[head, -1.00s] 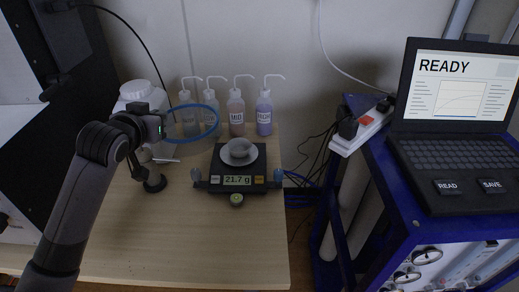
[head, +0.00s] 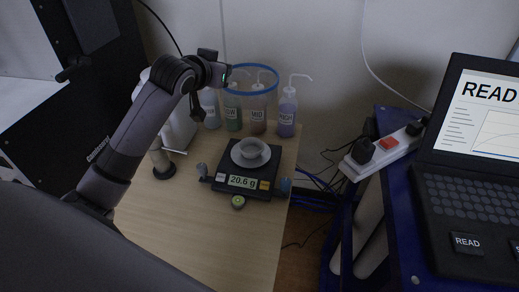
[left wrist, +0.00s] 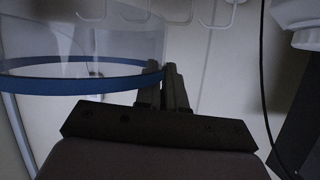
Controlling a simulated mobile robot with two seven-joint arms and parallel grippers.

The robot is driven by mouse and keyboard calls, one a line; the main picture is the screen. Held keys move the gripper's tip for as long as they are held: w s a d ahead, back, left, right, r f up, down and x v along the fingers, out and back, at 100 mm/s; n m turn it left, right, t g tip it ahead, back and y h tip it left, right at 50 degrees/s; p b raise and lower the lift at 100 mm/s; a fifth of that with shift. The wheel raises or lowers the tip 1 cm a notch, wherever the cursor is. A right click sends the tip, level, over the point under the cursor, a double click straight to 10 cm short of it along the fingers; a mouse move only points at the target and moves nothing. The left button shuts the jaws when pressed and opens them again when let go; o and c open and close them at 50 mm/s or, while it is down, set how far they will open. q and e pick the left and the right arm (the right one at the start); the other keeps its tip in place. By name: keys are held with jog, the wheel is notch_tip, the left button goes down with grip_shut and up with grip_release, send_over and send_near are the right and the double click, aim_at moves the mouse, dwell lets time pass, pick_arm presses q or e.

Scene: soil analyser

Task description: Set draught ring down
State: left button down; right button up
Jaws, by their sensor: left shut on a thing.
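The draught ring (head: 277,84) is a clear cylinder with a blue rim. My left gripper (head: 221,76) is shut on its left side and holds it up in front of the bottles, beyond the balance. In the left wrist view the ring's blue band (left wrist: 75,86) runs into my left gripper (left wrist: 174,82). The balance (head: 222,176) stands on the bench and reads 20.6 g. A small grey dish (head: 250,153) sits on its round pan. My right gripper is not in view.
Wash bottles, including the one marked HIGH (head: 286,117), stand behind the balance. A small stand (head: 162,165) is at its left. A blue cart with a laptop (head: 470,200) and a power strip (head: 385,148) is at right.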

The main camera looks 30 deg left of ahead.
pick_arm(q)
jog(key=shift+f+b, duration=0.7)
jog(key=shift+f, duration=9.2)
jog(key=shift+f, duration=0.65)
jog(key=c, duration=1.2)
grip_release()
jog(key=shift+c, duration=0.2)
